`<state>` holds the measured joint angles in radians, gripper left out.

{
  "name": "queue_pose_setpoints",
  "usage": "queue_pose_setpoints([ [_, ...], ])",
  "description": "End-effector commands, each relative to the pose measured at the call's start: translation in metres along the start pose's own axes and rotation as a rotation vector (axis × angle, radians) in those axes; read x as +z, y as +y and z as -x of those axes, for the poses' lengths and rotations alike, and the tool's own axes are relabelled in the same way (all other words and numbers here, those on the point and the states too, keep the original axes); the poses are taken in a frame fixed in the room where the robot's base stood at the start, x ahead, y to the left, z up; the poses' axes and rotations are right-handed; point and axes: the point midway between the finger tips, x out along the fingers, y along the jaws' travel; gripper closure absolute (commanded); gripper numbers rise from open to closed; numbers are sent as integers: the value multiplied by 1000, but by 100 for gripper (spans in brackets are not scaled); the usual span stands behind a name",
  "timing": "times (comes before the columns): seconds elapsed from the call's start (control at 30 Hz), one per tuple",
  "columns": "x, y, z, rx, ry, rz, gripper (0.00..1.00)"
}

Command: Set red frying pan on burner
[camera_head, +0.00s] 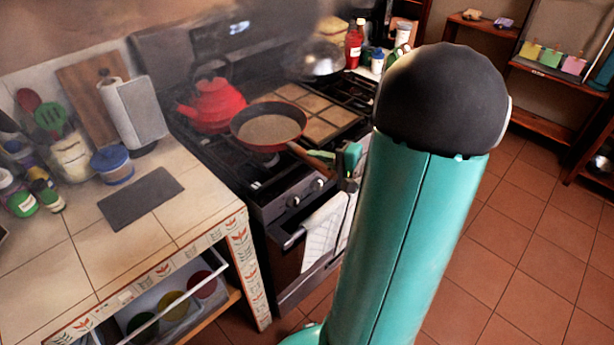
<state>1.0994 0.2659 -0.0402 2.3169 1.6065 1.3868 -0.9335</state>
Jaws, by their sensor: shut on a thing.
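The red frying pan (268,128) is over the front left part of the stove (259,180), with its brown handle pointing toward the lower right. My gripper (340,175) is at the handle's end and is shut on it. My green arm hides part of the gripper and the right side of the stove. Whether the pan's underside touches the grate or hangs just above it cannot be told from this view. A dark burner grate shows below and left of the pan.
A red kettle (212,104) stands just behind and left of the pan. A tiled tray-like surface (323,117) lies right of it. A pot with a shiny lid (318,60) is at the back. The tiled counter (75,262) holds jars, a paper towel roll (132,110) and a dark mat (140,198).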

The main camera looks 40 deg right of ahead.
Motion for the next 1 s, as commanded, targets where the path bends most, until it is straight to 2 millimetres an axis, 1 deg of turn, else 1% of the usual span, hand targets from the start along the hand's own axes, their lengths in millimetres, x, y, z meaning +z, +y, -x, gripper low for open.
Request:
queue_pose_setpoints([
  [0.03, 2, 6, -7, -2, -2, -1, 100],
  [0.1, 4, 12, -14, -2, -2, 0, 100],
  [0.27, 7, 20, -24, -3, -2, 1, 100],
  [0.33, 9, 27, -29, -2, -1, 0, 100],
  [0.4, 8, 37, -31, -2, 0, -2, 100],
  [0.53, 7, 52, -33, -2, 0, 0, 100],
  [0.6, 7, 55, -33, -3, -1, 2, 100],
  [0.97, 6, 58, -34, -3, 0, 3, 100],
  [1.0, 6, 60, -33, 0, 0, 1, 84],
])
